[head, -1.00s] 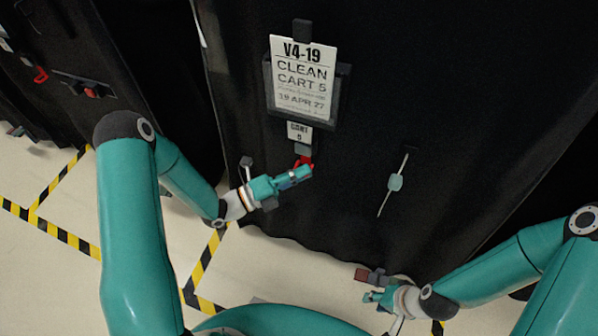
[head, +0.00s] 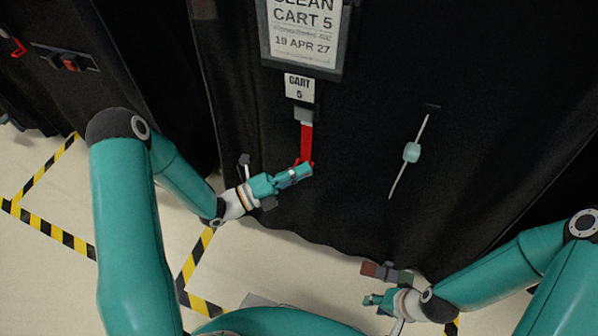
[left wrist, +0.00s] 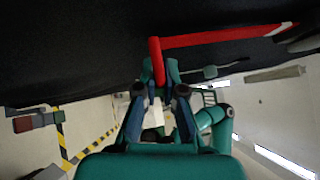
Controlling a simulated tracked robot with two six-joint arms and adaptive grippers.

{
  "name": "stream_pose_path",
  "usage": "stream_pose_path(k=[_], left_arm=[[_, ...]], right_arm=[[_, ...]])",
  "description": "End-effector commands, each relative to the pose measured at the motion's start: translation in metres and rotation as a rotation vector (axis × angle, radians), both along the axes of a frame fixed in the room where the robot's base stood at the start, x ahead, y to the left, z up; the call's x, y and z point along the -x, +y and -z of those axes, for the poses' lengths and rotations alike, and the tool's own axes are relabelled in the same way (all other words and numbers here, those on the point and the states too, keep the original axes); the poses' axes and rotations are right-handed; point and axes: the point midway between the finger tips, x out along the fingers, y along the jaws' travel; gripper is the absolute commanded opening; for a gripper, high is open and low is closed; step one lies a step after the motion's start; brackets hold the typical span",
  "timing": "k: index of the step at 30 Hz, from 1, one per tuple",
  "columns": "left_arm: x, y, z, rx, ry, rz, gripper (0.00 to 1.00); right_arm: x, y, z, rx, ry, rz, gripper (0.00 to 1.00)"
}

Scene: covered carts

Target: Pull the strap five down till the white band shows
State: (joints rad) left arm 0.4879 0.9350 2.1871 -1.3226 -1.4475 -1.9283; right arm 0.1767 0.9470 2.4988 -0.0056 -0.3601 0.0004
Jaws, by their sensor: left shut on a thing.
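The red strap (head: 306,140) of cart five hangs from a grey buckle (head: 304,114) below the small "CART 5" tag (head: 299,87). My left gripper (head: 303,172) is shut on the strap's lower red end, in front of the black cover. In the left wrist view the strap (left wrist: 220,37) runs taut from the right to a red loop (left wrist: 157,60) at my left fingertips (left wrist: 158,80). My right gripper (head: 372,303) is low at the right, away from the strap; its finger gap is unclear.
The black cover (head: 370,60) carries a "CLEAN CART 5" sign (head: 302,30) and a pale toggle (head: 411,152) on a cord. A reddish-and-grey block (head: 386,273) is just above my right gripper. Another covered cart (head: 110,40) stands left. Striped tape (head: 45,231) marks the floor.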

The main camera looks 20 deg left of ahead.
Motion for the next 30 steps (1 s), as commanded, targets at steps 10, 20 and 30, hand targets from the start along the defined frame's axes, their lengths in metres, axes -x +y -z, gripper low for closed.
stream_pose_path(k=[10,20,30], left_arm=[[0.0011,-0.0005,0.0095,-0.004,0.010,0.001,0.00],[0.0008,-0.0004,0.0085,-0.002,0.007,0.001,0.35],[0.0056,0.0071,0.0089,-0.001,0.006,-0.002,0.35]], right_arm=[[-0.0002,0.0000,0.0074,0.000,0.000,0.000,0.35],[-0.0001,0.0000,0.0073,0.000,-0.001,0.000,0.35],[-0.0001,-0.0001,0.0067,0.000,-0.001,0.000,0.35]])
